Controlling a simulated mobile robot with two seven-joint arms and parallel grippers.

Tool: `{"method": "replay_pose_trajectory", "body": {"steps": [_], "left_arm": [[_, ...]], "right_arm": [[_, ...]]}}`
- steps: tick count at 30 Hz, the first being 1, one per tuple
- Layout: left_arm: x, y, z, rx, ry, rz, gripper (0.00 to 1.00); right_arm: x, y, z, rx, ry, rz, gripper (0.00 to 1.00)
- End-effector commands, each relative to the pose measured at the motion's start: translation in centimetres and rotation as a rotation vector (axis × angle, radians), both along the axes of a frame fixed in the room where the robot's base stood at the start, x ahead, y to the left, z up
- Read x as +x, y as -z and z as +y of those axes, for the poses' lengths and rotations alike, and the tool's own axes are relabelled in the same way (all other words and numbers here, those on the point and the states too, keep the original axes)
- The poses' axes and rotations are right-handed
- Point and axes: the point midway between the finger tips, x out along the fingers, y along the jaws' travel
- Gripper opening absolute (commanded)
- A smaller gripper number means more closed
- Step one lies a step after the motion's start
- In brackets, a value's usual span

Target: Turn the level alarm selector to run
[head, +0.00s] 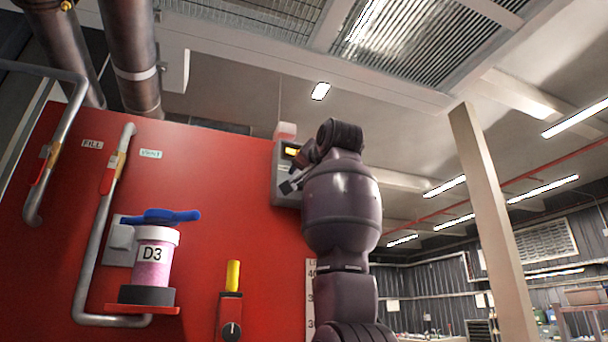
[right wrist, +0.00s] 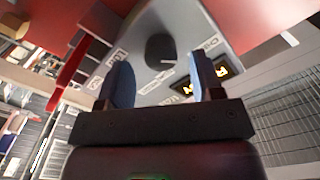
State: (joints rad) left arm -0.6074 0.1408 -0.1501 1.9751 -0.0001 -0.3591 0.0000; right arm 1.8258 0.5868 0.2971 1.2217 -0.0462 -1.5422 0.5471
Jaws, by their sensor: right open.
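The level alarm is a grey box (head: 283,187) with a small lit amber display, high on the right part of the red panel. In the right wrist view its grey face (right wrist: 190,28) carries a dark selector knob (right wrist: 160,47) with several white labels around it, too blurred to read. My right gripper (head: 290,184) is at the box front, open. In the right wrist view its two blue-grey fingers (right wrist: 160,66) stand apart, with the knob beyond and between their tips. I cannot tell whether they touch it. My left gripper is not in view.
The red panel (head: 180,200) fills the left. It carries grey pipes with red handles, a D3 jar (head: 153,264) with a blue top on a red shelf, and a yellow handle (head: 233,275) above another knob (head: 231,331). A pale post (head: 490,220) stands right.

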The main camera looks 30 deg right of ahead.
Motion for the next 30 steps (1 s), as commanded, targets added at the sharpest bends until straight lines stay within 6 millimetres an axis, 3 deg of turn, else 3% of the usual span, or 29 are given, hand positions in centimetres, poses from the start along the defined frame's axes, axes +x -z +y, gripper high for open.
{"method": "replay_pose_trajectory", "body": {"steps": [6, 17, 26, 30], "left_arm": [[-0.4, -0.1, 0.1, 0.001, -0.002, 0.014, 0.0], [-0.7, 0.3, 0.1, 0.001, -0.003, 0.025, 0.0], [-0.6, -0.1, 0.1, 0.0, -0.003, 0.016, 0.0], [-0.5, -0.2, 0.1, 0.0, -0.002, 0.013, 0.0]], "right_arm": [[1.8, 0.0, -0.4, 0.0, 0.0, 0.0, 0.6], [2.1, 0.0, -0.5, 0.0, 0.001, -0.001, 0.59], [2.1, 0.0, -0.5, 0.0, 0.001, -0.001, 0.13], [2.1, 0.0, -0.5, 0.003, 0.001, -0.001, 0.11]]}}
